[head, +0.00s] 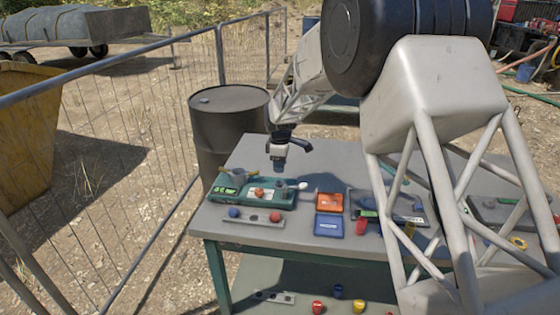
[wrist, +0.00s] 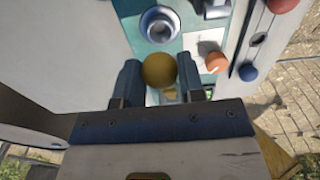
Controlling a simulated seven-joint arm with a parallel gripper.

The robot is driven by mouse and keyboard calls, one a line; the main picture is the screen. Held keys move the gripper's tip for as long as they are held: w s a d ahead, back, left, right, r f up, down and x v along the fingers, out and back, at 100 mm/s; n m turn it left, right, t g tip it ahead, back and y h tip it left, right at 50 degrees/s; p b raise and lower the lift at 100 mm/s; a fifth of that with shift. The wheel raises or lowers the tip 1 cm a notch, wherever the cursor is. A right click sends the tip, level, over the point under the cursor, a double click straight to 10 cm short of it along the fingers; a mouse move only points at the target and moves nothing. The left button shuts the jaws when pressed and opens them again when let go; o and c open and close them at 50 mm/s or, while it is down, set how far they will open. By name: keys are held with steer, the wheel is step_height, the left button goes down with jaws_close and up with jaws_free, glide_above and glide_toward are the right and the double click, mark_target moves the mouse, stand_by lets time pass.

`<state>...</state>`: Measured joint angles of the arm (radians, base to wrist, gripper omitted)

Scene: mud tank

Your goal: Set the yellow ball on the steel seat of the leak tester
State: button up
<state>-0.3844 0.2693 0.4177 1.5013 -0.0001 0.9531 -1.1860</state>
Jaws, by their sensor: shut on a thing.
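My gripper (head: 279,167) is shut on the yellow ball (wrist: 159,70), which sits between the two fingers in the wrist view. The fingers hide the ball in the head view. The leak tester (head: 222,198) is a teal box at the table's left end, and my gripper is over its right half. A round steel seat (wrist: 160,24) with a dark hollow shows on the teal top in the wrist view, just beyond the ball and apart from it in the picture. I cannot tell the ball's height above the tester.
An orange ball (head: 259,193) sits on the tester. A grey strip in front holds a blue ball (head: 233,212) and a red ball (head: 275,216). Orange (head: 329,202) and blue (head: 328,226) boxes stand to the right. A dark barrel (head: 228,130) stands behind the table's left end.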

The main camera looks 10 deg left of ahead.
steer(key=shift+f, duration=1.45)
steer(key=shift+f, duration=1.35)
stand_by(1.2)
steer(key=o, duration=1.4)
steer(key=shift+r, duration=0.2)
steer(key=shift+r, duration=3.6)
